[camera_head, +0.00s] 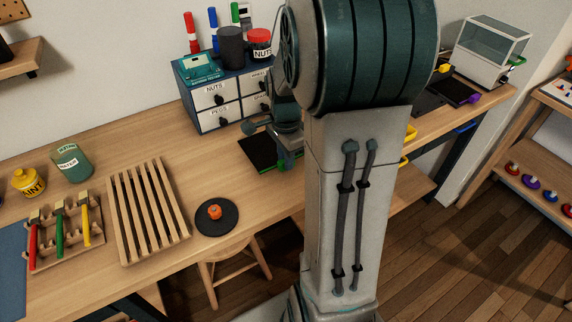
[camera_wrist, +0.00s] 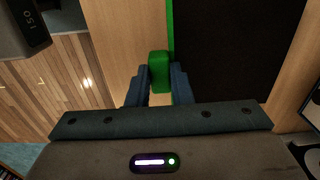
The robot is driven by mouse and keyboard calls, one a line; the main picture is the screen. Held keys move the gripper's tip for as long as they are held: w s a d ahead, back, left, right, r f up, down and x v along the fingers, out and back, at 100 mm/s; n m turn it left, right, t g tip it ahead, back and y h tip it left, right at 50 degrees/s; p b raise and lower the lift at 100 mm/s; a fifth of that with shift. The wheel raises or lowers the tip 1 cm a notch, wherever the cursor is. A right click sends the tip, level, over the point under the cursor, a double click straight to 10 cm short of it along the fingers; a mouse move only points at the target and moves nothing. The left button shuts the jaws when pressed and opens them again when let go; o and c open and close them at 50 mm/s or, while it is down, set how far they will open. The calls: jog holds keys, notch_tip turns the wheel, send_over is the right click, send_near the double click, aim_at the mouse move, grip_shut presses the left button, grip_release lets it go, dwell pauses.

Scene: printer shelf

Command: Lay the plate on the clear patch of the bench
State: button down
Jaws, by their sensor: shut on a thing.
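The plate (camera_head: 257,150) is a flat black square with a green edge and a green tab. In the head view it is level over the bench (camera_head: 150,130), just in front of the drawer cabinet; I cannot tell whether it touches the wood. In the wrist view the plate (camera_wrist: 225,55) fills the upper right, with bare wood to its left. My gripper (camera_wrist: 159,88) is shut on the green tab (camera_wrist: 159,68). In the head view my arm hides part of the bench and the plate's right side.
A drawer cabinet (camera_head: 213,118) with jars and markers stands behind the plate. A slatted wooden rack (camera_head: 148,210), a black disc (camera_head: 225,228) with an orange piece, and a tool rack (camera_head: 65,240) lie to the left. A clear-sided printer box (camera_head: 490,50) and a purple-tabbed black plate (camera_head: 455,90) are at right.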

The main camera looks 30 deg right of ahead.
jog(key=shift+f, duration=1.65)
jog(key=shift+f, duration=0.2)
jog(key=c, duration=1.3)
grip_release()
jog(key=shift+r, duration=0.1)
